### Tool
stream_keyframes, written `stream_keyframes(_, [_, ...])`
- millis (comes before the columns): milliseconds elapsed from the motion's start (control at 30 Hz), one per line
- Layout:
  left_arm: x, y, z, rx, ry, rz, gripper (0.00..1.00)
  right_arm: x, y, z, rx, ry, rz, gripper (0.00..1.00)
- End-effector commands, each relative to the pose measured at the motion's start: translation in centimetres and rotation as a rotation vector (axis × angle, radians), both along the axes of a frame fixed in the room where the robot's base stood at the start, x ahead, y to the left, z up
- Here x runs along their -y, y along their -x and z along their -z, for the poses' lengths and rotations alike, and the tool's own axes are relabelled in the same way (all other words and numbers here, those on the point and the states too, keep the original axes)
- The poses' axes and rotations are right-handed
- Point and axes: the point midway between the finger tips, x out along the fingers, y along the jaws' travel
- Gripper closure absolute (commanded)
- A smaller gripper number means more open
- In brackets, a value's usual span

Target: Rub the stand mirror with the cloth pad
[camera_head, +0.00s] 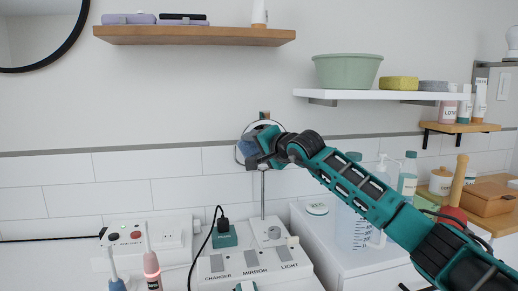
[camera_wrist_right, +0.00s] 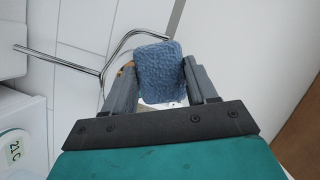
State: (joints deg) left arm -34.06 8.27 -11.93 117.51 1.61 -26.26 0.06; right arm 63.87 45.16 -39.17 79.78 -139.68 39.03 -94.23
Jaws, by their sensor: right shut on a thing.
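The stand mirror (camera_head: 240,154) is round with a thin metal rim, on a slim upright post at the middle of the head view. My right gripper (camera_head: 262,146) is in front of it and hides much of its face. In the right wrist view the gripper (camera_wrist_right: 160,88) is shut on the blue, fuzzy cloth pad (camera_wrist_right: 158,70), held between both fingers. The mirror's curved rim (camera_wrist_right: 118,49) shows behind and left of the pad. I cannot tell whether the pad touches the glass.
Below the mirror, a white switch panel (camera_head: 252,267) and a white socket box (camera_head: 150,240) with a black cable stand near toothbrushes. A white shelf (camera_head: 385,95) with a green basin (camera_head: 347,71) hangs above right. Bottles (camera_head: 407,175) stand behind my right arm.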

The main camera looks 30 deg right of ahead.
Motion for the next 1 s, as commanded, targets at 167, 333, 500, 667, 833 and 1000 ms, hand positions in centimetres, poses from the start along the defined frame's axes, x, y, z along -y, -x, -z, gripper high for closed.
stream_keyframes(167, [0.0, -0.2, 0.0, 0.004, 0.000, 0.000, 0.57, 0.0, 0.1, 0.0, 0.001, 0.000, 0.000, 0.76])
stream_keyframes(333, [0.0, -0.2, 1.2, 0.005, -0.001, 0.002, 0.57, -0.3, 1.4, 0.2, 0.003, 0.002, -0.001, 0.76])
stream_keyframes(500, [-0.1, -0.1, 2.4, 0.004, -0.005, 0.004, 0.57, -0.7, 3.1, 0.3, 0.003, 0.002, 0.001, 0.76])
stream_keyframes(667, [-0.2, 0.0, 3.4, 0.001, -0.007, 0.005, 0.57, -1.1, 4.6, 0.2, 0.002, 0.001, 0.000, 0.76])
stream_keyframes(833, [-0.2, 0.3, 4.1, -0.005, -0.008, 0.005, 0.57, -1.4, 5.7, 0.1, 0.001, 0.000, 0.000, 0.76])
stream_keyframes(1000, [-0.2, 0.4, 4.2, -0.009, -0.008, 0.005, 0.57, -1.4, 5.9, 0.0, 0.000, -0.001, 0.001, 0.76])
